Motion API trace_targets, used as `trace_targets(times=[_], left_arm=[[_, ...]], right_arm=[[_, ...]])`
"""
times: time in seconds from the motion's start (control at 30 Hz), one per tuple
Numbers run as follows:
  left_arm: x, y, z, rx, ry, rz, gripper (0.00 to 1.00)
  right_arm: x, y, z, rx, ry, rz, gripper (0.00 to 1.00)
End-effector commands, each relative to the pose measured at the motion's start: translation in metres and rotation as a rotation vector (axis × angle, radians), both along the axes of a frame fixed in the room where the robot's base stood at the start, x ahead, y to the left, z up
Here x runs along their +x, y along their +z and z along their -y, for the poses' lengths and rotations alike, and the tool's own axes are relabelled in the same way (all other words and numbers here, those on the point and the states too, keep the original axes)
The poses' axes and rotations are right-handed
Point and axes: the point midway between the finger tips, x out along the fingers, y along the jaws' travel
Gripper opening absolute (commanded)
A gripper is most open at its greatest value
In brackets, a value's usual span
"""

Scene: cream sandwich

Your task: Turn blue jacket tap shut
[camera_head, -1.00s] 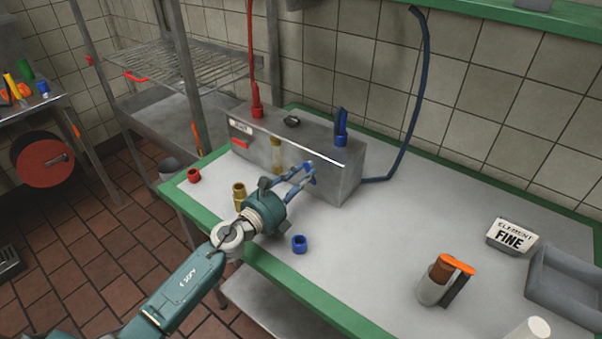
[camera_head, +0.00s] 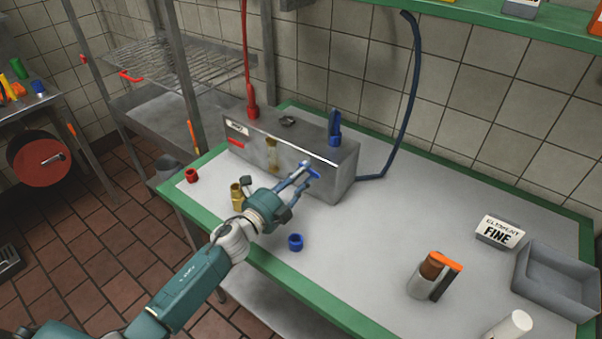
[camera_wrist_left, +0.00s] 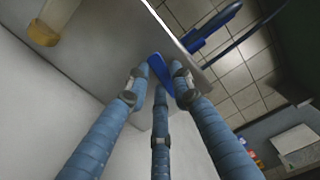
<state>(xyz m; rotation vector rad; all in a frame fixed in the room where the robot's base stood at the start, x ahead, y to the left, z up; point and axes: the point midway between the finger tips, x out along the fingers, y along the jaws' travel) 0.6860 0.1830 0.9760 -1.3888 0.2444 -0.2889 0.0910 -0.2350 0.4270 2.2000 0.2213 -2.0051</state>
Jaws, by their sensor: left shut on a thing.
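A grey steel box (camera_head: 334,180) stands on the bench, with a blue tap handle (camera_head: 313,171) at the right part of its front face. My left gripper (camera_head: 308,173) reaches in from the front left, its fingers closed around the blue handle. In the left wrist view the blue handle (camera_wrist_left: 160,72) lies between the fingertips, against the box face. The fingers partly hide the handle and its mount. A blue hose (camera_head: 407,100) meets the box low on the right. My right gripper is not in view.
A blue fitting (camera_head: 335,130) and a red fitting (camera_head: 252,103) stand up at the box top. A brass piece (camera_head: 237,194), blue cap (camera_head: 296,242) and red cap (camera_head: 191,175) sit near my left arm. An orange-topped holder (camera_head: 421,281) and grey tray (camera_head: 565,278) stand right.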

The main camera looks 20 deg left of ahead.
Motion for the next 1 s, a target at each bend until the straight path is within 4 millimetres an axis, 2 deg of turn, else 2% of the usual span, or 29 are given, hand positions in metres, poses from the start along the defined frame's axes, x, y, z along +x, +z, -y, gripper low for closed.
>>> trace_targets(times=[0.37,0.9,0.93,1.0], left_arm=[[-0.0006,0.0021,0.0009,-0.151,0.001,-0.057,0.00],[-0.0007,0.0019,0.0010,-0.174,0.000,-0.065,0.00],[-0.0007,0.0019,0.0010,-0.174,0.000,-0.065,0.24],[-0.0007,0.0019,0.0010,-0.173,0.000,-0.065,0.38]], right_arm=[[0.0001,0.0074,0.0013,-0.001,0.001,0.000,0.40],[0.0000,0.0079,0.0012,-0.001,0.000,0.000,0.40],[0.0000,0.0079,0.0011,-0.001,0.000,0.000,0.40],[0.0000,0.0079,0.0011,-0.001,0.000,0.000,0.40]])
